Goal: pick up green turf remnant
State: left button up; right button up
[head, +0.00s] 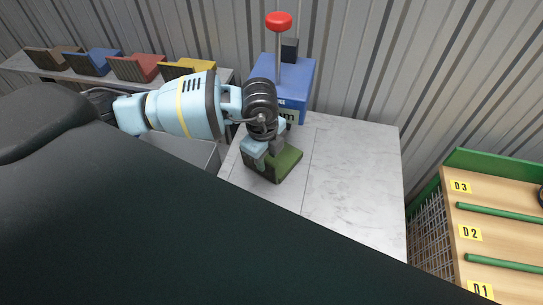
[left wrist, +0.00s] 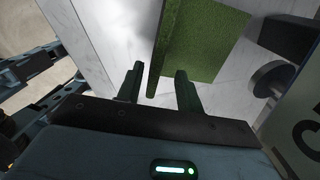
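The green turf remnant (head: 287,166) lies on the marble-look table, in front of a blue device. In the left wrist view the turf (left wrist: 205,42) shows a broad green face and a thin upright edge at its left. My left gripper (head: 262,150) is directly over the turf and hides part of it in the head view. In the left wrist view the gripper (left wrist: 158,84) is open, its two fingers apart, with the turf's thin edge running between them. I cannot tell whether either finger touches it. My right gripper is not in view.
The blue device (head: 304,76) with a red knob (head: 279,21) stands close behind the turf. The table (head: 355,180) is clear to the right. Brown, blue, red and yellow bins (head: 137,68) line a shelf at left. A wooden rack (head: 505,190) with green bars stands at right.

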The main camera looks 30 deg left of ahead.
aim_at(268, 180)
pick_arm(q)
jog(key=shift+s+d+f, duration=0.1)
jog(key=shift+f, duration=1.2)
jog(key=shift+d+f, duration=0.1)
jog(key=shift+f, duration=1.2)
grip_shut()
